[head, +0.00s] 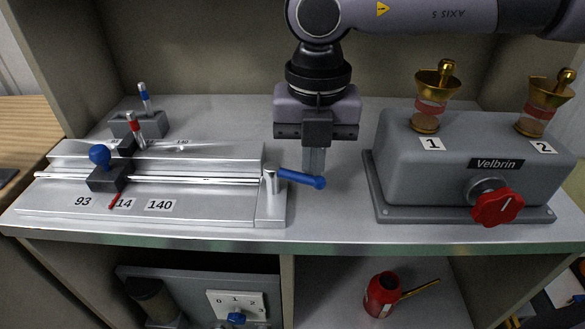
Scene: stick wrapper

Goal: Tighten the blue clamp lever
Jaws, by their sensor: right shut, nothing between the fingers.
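The blue clamp lever (302,178) sticks out to the right from a silver post (270,182) at the right end of a grey slide gauge (150,215). Its rounded blue tip points right and slightly toward the front. My right gripper (314,165) hangs pointing down with its fingers shut and empty. In the picture its fingertips are just above the lever's outer end; I cannot tell whether they touch it. My left gripper is not in view.
A blue-knobbed slider (106,178) sits on the gauge near labels 93, 114 and 140. A small block (138,125) with markers stands behind. At right is a grey Velbrin box (470,155) with brass cups and a red knob (497,207). Free shelf lies between gauge and box.

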